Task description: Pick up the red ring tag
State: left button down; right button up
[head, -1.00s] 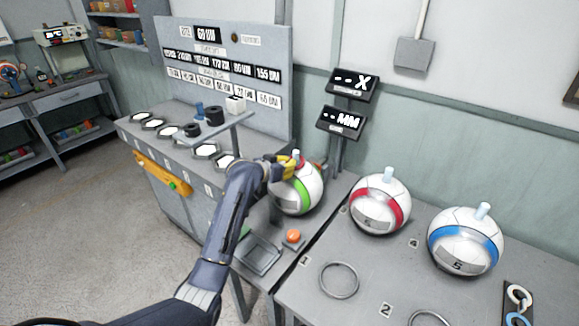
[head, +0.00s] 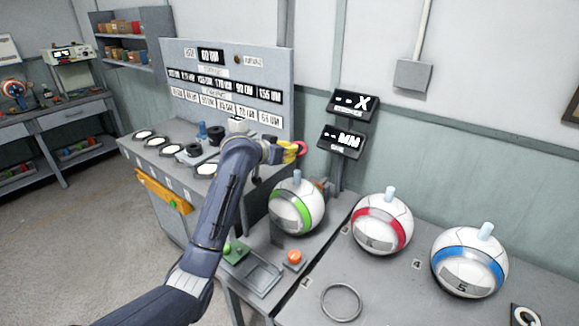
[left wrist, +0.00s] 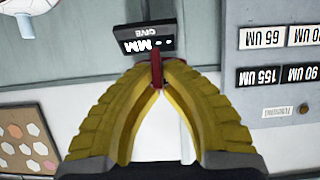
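The red ring tag (head: 301,148) is a small red loop at the fingertips of my left gripper (head: 294,152) in the head view. In the left wrist view, the red tag (left wrist: 157,69) shows edge-on as a thin red strip between the touching tips of the yellow fingers. My left gripper (left wrist: 159,77) is shut on it. The gripper is in the air above the green-banded ball (head: 297,206), clear of its pale top peg. My right gripper is in neither view.
A red-banded ball (head: 383,224) and a blue-banded ball (head: 469,262) stand on the bench to the right. A metal ring (head: 341,302) lies in front. An orange button (head: 294,257) is near the green-banded ball. The sign panel (head: 276,62) and display signs (head: 343,141) stand behind.

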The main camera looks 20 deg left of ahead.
pick_arm(q)
notch_tip(320, 180, up, 14)
jog(key=shift+r, duration=0.15)
dwell(0.3)
